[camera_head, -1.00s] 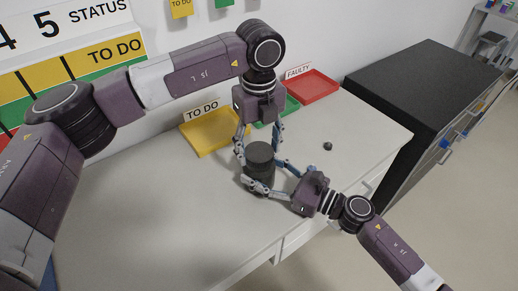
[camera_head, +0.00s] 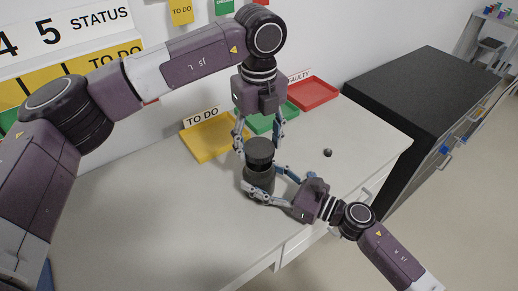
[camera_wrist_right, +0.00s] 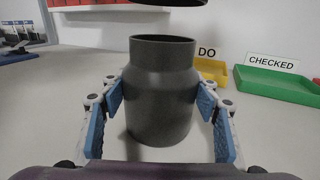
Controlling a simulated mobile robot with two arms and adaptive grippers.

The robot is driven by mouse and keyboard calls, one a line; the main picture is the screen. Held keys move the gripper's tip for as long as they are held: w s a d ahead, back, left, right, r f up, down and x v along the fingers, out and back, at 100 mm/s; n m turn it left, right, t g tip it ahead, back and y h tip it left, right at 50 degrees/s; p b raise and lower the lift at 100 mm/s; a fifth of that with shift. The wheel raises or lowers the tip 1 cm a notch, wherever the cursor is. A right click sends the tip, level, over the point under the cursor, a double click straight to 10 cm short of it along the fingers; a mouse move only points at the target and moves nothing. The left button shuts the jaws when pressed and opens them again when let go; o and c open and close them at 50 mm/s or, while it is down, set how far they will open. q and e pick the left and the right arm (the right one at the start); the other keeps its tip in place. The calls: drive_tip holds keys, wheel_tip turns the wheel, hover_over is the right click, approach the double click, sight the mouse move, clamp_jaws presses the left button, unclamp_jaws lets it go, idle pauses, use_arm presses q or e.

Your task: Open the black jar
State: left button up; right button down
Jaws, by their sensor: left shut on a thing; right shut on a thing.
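The black jar (camera_head: 258,181) stands upright on the white table in the head view. In the right wrist view the jar (camera_wrist_right: 160,103) shows a bare, open neck. The black lid (camera_head: 259,147) is above it, and the right wrist view shows a gap between the lid (camera_wrist_right: 128,3) and the neck. My left gripper (camera_head: 259,153) points down from above, shut on the lid. My right gripper (camera_head: 265,179) is shut on the jar's body from the lower right, its blue pads at the two sides.
A yellow tray (camera_head: 212,153), a green tray (camera_head: 262,126) and a red tray (camera_head: 318,98) lie along the wall. A small dark knob-like thing (camera_head: 327,153) lies right of the jar. A black-topped cabinet (camera_head: 425,90) stands at the right. The table's left part is clear.

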drive_tip(key=c, duration=0.6)
unclamp_jaws()
drive_tip(key=shift+c, duration=0.2)
